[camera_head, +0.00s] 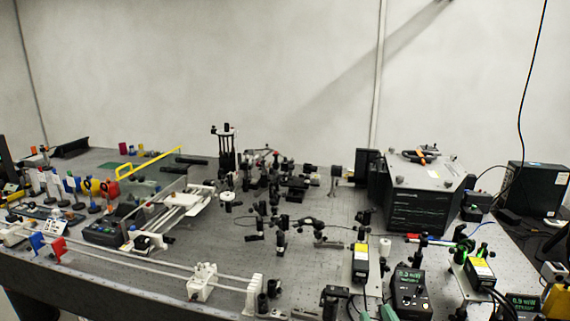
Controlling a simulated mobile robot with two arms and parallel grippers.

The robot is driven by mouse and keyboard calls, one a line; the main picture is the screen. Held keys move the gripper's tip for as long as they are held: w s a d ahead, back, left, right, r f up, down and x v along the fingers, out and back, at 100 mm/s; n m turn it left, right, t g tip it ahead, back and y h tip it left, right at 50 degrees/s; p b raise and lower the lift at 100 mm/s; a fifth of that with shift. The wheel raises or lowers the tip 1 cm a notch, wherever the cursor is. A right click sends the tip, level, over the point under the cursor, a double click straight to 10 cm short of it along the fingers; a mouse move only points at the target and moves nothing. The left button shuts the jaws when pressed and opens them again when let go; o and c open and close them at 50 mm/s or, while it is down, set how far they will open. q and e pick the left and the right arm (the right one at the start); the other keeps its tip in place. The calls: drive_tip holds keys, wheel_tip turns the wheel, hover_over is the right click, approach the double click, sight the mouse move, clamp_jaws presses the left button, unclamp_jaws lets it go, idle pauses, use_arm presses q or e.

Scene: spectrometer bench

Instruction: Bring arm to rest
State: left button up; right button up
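Two teal-green tips that look like my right gripper (376,313) show at the bottom edge, just left of a black power meter (410,291). They stand apart with nothing seen between them, so it looks open. Most of the gripper and its arm are cut off by the frame. My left gripper is not in view. The optical bench (180,275) is a wide grey table crowded with equipment.
Several black optical mounts (281,241) stand mid-bench. A large grey-topped box (425,195) is at the back right. White rails (165,269) and red and blue blocks (57,248) lie left. A yellow-labelled box (360,262) stands front right. Bare bench shows at the front left.

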drive_tip(key=s+d+f+m+g+h, duration=0.4)
drive_tip(key=s+f+g+h, duration=0.1)
drive_tip(key=f, duration=0.3)
drive_tip(key=s+f+n+g+y, duration=0.1)
drive_tip(key=s+f+g, duration=0.45)
drive_tip(key=s, duration=0.45)
drive_tip(key=s+f+n+g, duration=0.1)
drive_tip(key=s+f+g, duration=0.45)
drive_tip(key=s, duration=0.35)
wheel_tip(320, 180, down, 23)
drive_tip(key=g, duration=0.2)
drive_tip(key=s+d+f+g, duration=0.1)
drive_tip(key=s+d+f, duration=0.2)
drive_tip(key=s+f, duration=1.3)
wheel_tip(320, 180, down, 3)
drive_tip(key=shift+s+r, duration=0.1)
drive_tip(key=shift+s, duration=0.2)
